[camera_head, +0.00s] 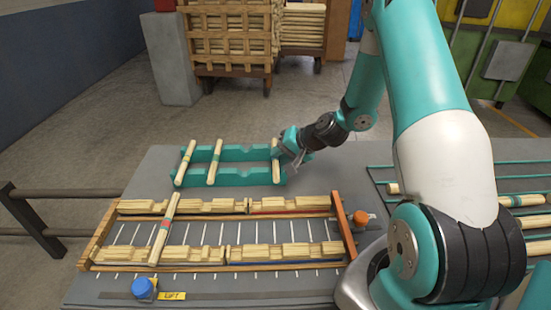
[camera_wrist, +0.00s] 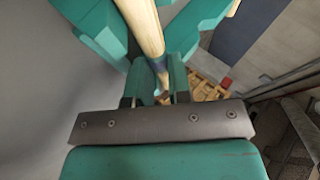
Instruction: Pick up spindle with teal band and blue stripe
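My gripper (camera_head: 287,158) is low at the right end of the teal rack, against the rightmost spindle (camera_head: 276,163). In the wrist view this pale spindle (camera_wrist: 143,28) runs down between the finger area, with a dark blue-purple stripe near its lower visible part. A teal band on it cannot be made out.
The teal rack (camera_head: 243,154) stands at the table's back. A blue button (camera_head: 143,288) and an orange knob (camera_head: 361,218) are nearby. More spindles lie in a rack at right.

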